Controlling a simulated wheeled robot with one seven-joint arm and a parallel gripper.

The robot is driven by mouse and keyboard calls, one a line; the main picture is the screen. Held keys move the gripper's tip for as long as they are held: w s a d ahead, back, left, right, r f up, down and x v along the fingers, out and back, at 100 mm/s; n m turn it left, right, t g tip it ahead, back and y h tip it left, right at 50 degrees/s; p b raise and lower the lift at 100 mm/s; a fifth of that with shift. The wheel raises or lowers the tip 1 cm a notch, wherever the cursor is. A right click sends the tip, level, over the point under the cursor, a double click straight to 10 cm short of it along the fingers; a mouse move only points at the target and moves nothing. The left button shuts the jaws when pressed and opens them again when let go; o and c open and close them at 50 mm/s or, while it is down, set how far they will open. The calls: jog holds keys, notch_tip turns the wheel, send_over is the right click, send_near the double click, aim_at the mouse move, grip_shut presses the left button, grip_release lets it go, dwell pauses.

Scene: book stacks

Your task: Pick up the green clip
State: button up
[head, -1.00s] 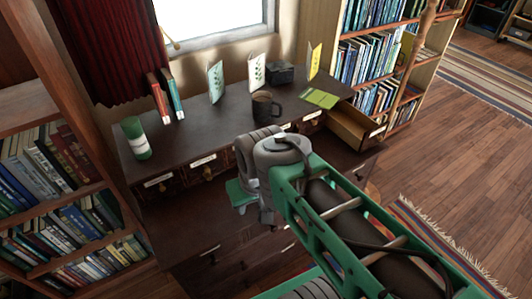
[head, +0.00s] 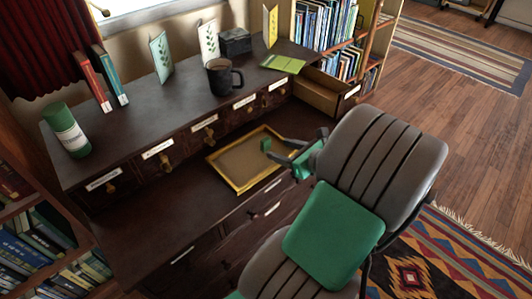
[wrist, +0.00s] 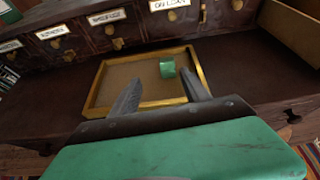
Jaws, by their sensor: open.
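The green clip (wrist: 167,68) lies in the far right part of a shallow yellow-rimmed tray (wrist: 96,88) in the wrist view. In the head view the clip (head: 265,145) shows as a small green piece inside the tray (head: 224,178), close to my fingers. My gripper (wrist: 162,78) is open and empty, its two grey fingers reaching over the tray. The clip appears just beyond the fingertips, between their lines and nearer the right finger. My gripper (head: 278,152) is partly hidden by my own wrist in the head view.
The tray rests on the dark desk below a row of small labelled drawers (head: 159,150). An open drawer (head: 318,93) juts out at the right.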

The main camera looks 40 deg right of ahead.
aim_at(266, 140)
jog(key=shift+w+d+f+m, duration=0.1)
jog(key=shift+d+m, duration=0.25)
jog(key=shift+m, duration=0.05)
jog(key=x, duration=0.2)
jog(key=b+x, duration=0.1)
jog(key=x, duration=0.1)
jog(key=b+x, duration=0.1)
jog(key=x, duration=0.2)
jog(key=shift+w+d+r, duration=0.25)
jog(key=shift+d+r, duration=0.05)
jog(key=shift+r, duration=0.05)
jog(key=shift+c, duration=0.5)
grip_shut()
